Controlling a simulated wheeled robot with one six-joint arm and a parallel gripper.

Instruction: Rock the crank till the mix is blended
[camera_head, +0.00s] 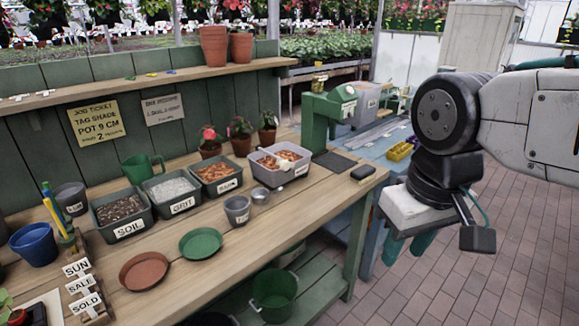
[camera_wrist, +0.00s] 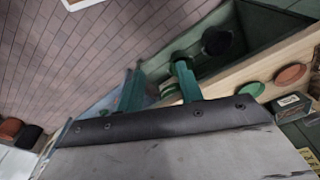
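I cannot make out a crank for certain in either view. A grey tray (camera_head: 262,171) of orange-brown chips, with a white piece in it, stands on the potting bench. A green upright machine (camera_head: 318,122) stands behind it to the right. Bins labelled soil (camera_head: 122,228), grit (camera_head: 178,204) and a third one of brown chips (camera_head: 216,188) stand in a row to the left. My gripper (camera_head: 409,245) hangs off the bench's right end, apart from everything. In the wrist view, its teal fingers (camera_wrist: 158,90) are spread with nothing between them.
Green and brown saucers (camera_head: 201,243), a grey cup (camera_head: 237,211) and a blue pot (camera_head: 33,244) are on the wooden bench. A dark block (camera_head: 363,172) lies near its right edge. A blue table (camera_head: 375,142) stands behind. Brick floor (camera_head: 490,270) is clear at right.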

